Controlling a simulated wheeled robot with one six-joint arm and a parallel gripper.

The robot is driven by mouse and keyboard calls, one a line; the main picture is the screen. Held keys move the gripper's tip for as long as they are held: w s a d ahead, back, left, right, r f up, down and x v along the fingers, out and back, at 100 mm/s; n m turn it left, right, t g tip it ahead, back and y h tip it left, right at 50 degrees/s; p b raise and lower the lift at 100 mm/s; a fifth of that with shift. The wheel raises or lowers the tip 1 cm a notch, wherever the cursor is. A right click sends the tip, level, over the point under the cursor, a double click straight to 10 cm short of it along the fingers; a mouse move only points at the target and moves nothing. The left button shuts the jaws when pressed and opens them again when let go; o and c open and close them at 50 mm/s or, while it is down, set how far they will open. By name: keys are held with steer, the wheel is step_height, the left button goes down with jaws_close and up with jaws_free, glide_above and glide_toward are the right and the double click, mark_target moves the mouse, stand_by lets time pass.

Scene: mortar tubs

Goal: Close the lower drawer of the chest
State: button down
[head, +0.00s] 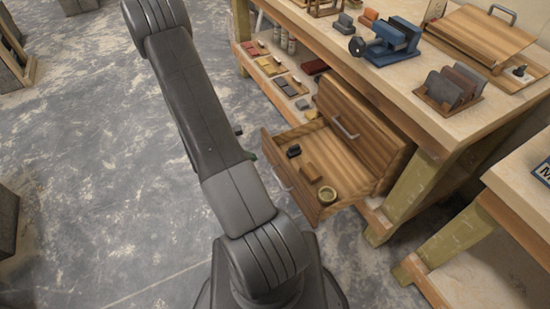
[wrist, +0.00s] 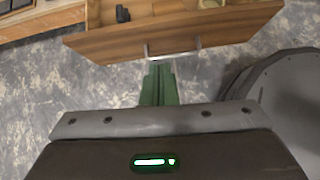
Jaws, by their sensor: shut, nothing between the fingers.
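The wooden chest (head: 352,118) stands on the lower shelf of the workbench. Its upper drawer is shut, with a metal handle on its front. The lower drawer (head: 292,182) is pulled far out and holds a black item, a wooden block and a small round tin. In the wrist view the lower drawer's front (wrist: 100,45) shows with its metal handle (wrist: 172,52). My gripper (wrist: 160,72) has green fingers, shut and empty, pointing at the handle. The fingertips are close to the handle; I cannot tell whether they touch. In the head view my arm mostly hides the gripper.
The workbench top (head: 440,105) carries a blue vise (head: 392,42), a rack of sanding blocks (head: 450,88) and a wooden case (head: 480,38). A second bench (head: 525,170) stands at the right. The concrete floor (head: 90,190) at the left is mostly clear.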

steer(key=a+f+n, duration=0.1)
steer(key=f, duration=0.1)
steer(key=b, duration=0.2)
glide_toward(282, 162)
step_height(282, 162, down, 3)
steer(key=shift+w+d+f, duration=0.1)
steer(key=shift+w+d, duration=0.1)
steer(key=shift+d, duration=0.45)
steer(key=shift+w+d+f, duration=0.15)
steer(key=shift+w+d, duration=0.1)
steer(key=shift+d, duration=0.35)
steer(key=shift+w+d+f, duration=0.1)
steer(key=shift+w+d, duration=0.1)
steer(key=shift+d, duration=0.45)
steer(key=w+d+b, duration=0.4)
steer(key=d, duration=0.6)
steer(key=w+d+b, duration=0.4)
steer(key=w+d, duration=0.1)
steer(key=d, duration=0.6)
steer(key=shift+w+d, duration=0.15)
